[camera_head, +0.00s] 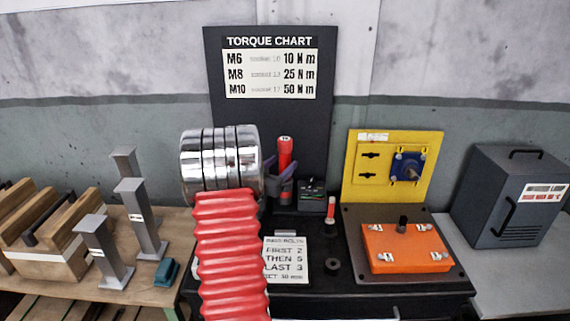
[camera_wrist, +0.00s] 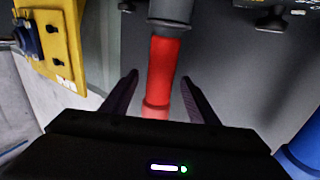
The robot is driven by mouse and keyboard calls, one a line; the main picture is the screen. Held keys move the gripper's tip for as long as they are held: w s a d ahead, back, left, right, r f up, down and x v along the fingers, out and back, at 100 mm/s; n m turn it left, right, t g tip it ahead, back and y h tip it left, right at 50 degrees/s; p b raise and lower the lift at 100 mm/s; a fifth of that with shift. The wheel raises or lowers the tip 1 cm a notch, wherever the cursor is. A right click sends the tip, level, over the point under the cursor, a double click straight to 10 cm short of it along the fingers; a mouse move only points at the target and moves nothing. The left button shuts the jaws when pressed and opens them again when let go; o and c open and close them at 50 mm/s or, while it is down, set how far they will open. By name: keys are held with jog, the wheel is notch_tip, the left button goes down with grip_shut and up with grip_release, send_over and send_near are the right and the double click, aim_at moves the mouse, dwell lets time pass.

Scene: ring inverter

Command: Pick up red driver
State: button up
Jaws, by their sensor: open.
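The red driver (camera_head: 285,153) stands upright in front of the torque chart board in the head view. In the wrist view its red handle (camera_wrist: 162,75) shows between the two dark fingers, with a grey section at the top of the picture. My gripper (camera_head: 279,180) is open at the driver's lower part, and the fingers (camera_wrist: 160,78) lie on either side of the handle. A gap shows on each side of the handle in the wrist view. The driver's lower end is hidden behind my gripper in the head view.
A small red-and-white piece (camera_head: 330,211) and a dark holder (camera_head: 313,199) stand to the right. A yellow panel (camera_head: 436,150) and an orange block (camera_head: 405,250) are farther right. The torque chart board (camera_head: 268,125) rises close behind. Grey posts (camera_head: 142,220) stand left.

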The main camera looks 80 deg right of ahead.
jog(key=shift+x, duration=1.45)
jog(key=shift+c, duration=0.2)
jog(key=c, duration=1.2)
jog(key=shift+c, duration=0.3)
